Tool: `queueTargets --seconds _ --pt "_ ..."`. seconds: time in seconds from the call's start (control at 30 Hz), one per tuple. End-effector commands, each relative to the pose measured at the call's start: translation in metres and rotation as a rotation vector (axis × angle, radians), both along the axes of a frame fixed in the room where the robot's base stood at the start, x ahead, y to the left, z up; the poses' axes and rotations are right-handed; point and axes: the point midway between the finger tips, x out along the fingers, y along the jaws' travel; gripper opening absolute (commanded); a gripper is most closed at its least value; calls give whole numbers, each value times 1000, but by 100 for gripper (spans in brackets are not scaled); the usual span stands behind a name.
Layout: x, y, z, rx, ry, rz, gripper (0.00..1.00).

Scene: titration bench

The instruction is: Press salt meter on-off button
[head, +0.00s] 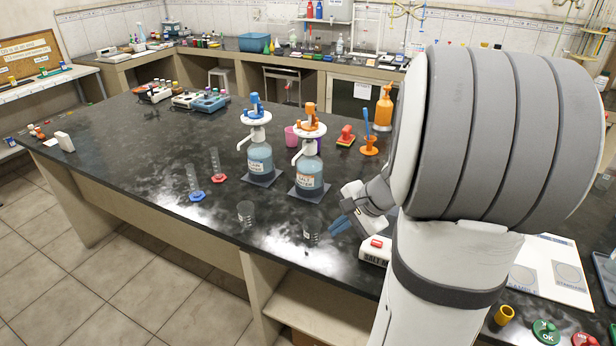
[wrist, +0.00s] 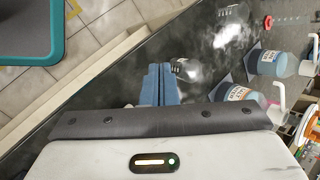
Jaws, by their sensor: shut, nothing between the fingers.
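The salt meter (head: 373,254) is a white box on the dark bench, with a label on its front that is partly readable. A red button (head: 377,243) sits on its top. My arm hides part of the meter's right side. My gripper (head: 340,225) has blue fingers, is shut and empty, and hangs just left of and above the meter in the head view. In the wrist view my gripper (wrist: 158,84) shows its fingers together over the dark bench near its front edge. I do not make out the meter in the wrist view.
A glass beaker (head: 311,230) stands just left of my fingers; another (head: 246,212) is farther left. Two pump bottles, one blue-topped (head: 260,160) and one orange-topped (head: 310,172), stand behind. A white board (head: 541,268) lies at right. The bench's left part is mostly clear.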

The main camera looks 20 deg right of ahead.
Motion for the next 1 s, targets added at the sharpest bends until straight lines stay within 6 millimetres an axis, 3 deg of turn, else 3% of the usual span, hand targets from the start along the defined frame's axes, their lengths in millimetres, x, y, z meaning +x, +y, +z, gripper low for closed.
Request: queueTargets --seconds 0.03,0.13,0.2,0.33,0.47,0.8,1.0 --pt "5 -29 5 62 -2 -127 0" --pt "12 -75 4 163 -23 -336 0" --pt "12 -102 2 215 -38 -448 0" --pt "11 -132 -1 273 -58 -573 0" --pt "10 -141 -3 291 -66 -612 0" --pt "10 -141 -4 289 -66 -611 0" --pt "10 -141 -15 290 -66 -609 0"
